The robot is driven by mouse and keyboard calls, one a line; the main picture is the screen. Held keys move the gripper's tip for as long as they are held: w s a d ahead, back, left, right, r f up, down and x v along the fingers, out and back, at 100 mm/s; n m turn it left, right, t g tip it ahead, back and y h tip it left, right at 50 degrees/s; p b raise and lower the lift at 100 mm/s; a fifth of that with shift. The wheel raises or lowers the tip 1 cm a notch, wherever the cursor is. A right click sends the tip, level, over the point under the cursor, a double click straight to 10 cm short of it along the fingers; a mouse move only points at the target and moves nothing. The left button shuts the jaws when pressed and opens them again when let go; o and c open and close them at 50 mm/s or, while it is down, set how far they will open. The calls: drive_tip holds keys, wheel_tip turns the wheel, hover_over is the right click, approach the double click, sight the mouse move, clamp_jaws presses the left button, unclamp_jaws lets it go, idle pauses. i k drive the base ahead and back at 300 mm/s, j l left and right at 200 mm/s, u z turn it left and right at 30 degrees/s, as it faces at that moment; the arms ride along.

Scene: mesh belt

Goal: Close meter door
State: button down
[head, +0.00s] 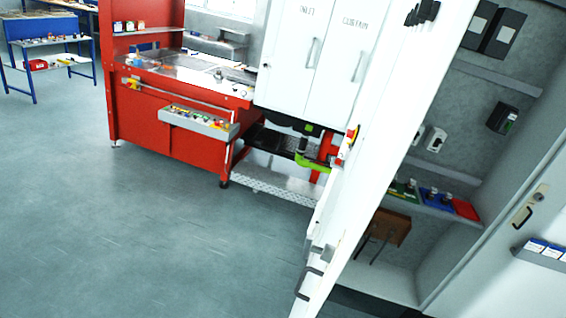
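A tall white door panel (385,150) stands open and slants across the right half of the view, seen at a steep angle. Small dark fittings sit on it near the bottom, and black ones near the top. To its right is the open grey cabinet interior (455,95), with dark boxes (495,30), small meter-like devices (437,138) and a shelf (440,208) of coloured items. A pale panel (490,255) at the far right carries a latch handle (528,208). I cannot tell whether it is a second door. My gripper is not in view.
White cabinets (315,55) marked "INLET" and "CURTAIN" stand behind the door. A red machine (170,110) with a front tray (198,122) stands further left. A blue-legged bench (50,50) is at the back left. The grey floor (130,230) at left is clear.

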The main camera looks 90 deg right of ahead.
sight(428, 50)
drive_tip(key=i+z, duration=0.2)
drive_tip(key=z, duration=0.25)
drive_tip(key=i+z, duration=0.15)
drive_tip(key=z, duration=0.3)
drive_tip(key=i+j+z, duration=0.1)
drive_tip(key=z, duration=0.3)
drive_tip(key=i+j+z, duration=0.15)
drive_tip(key=z, duration=0.3)
drive_tip(key=i+j+z, duration=0.2)
drive_tip(key=z, duration=0.25)
drive_tip(key=j+z, duration=0.25)
drive_tip(key=z, duration=0.2)
drive_tip(key=i+j+z, duration=0.1)
drive_tip(key=j+z, duration=0.2)
drive_tip(key=z, duration=0.15)
drive_tip(key=i+j+z, duration=0.1)
drive_tip(key=j+z, duration=0.25)
drive_tip(key=i+j+z, duration=0.1)
drive_tip(key=j+z, duration=0.6)
drive_tip(key=j, duration=0.15)
